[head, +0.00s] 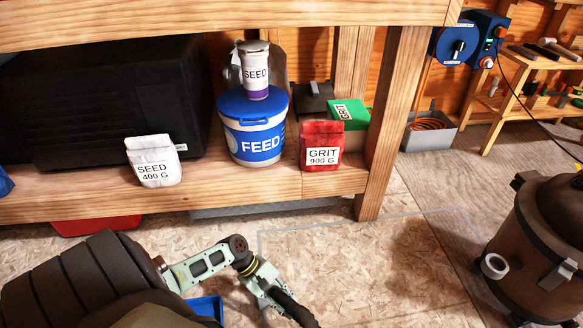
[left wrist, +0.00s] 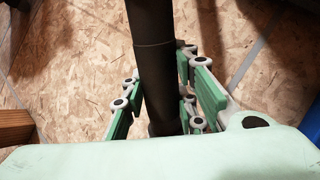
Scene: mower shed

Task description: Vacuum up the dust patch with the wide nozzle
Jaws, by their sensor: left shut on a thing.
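My left gripper (head: 268,284) is low over the floor near the bottom edge of the head view. It is shut around a dark tube (head: 292,308), which runs down out of that view. In the left wrist view, the green finger pads of the gripper (left wrist: 165,95) lie on both sides of the black tube (left wrist: 152,45). No wide nozzle head can be made out on it. A brown drum vacuum (head: 541,235) stands at the right edge. A darker brown patch (head: 425,250) shows on the floor; I cannot tell whether it is dust or shadow. My right gripper is not in view.
A wooden bench shelf (head: 250,189) spans the back, holding a feed bucket (head: 253,125), a seed bag (head: 153,160) and a grit bag (head: 322,146). Its post (head: 388,120) reaches the floor. A blue object (head: 208,307) lies beside my arm. The middle floor is clear.

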